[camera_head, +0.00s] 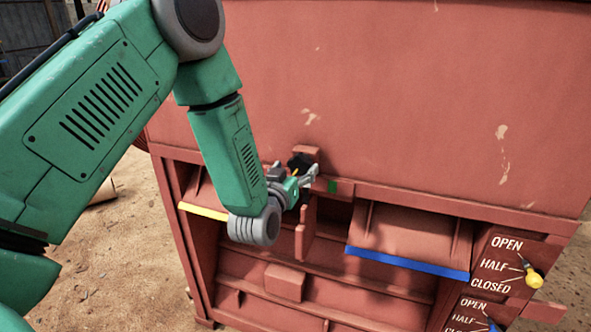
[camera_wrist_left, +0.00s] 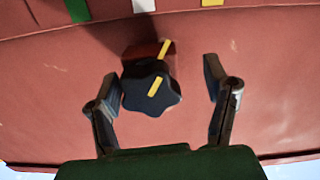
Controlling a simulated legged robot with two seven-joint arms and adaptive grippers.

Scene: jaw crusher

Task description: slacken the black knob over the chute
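The black knob (camera_wrist_left: 150,88) is star-shaped with a yellow mark and sits on a red block in the left wrist view. In the head view the knob (camera_head: 299,163) shows partly behind my left gripper (camera_head: 308,180), on the red machine above the chute opening. In the left wrist view my left gripper (camera_wrist_left: 163,92) is open, with one finger on each side of the knob. The left finger is close to the knob and the right finger is clearly apart from it. Whether the left finger touches cannot be told. My right gripper is not in view.
A chute flap with a blue edge (camera_head: 407,262) and one with a yellow edge (camera_head: 203,211) flank the opening. Yellow (camera_head: 532,276) and blue levers stand by OPEN, HALF, CLOSED labels at right. A red plate (camera_head: 306,228) juts out below the gripper. Sandy ground lies left.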

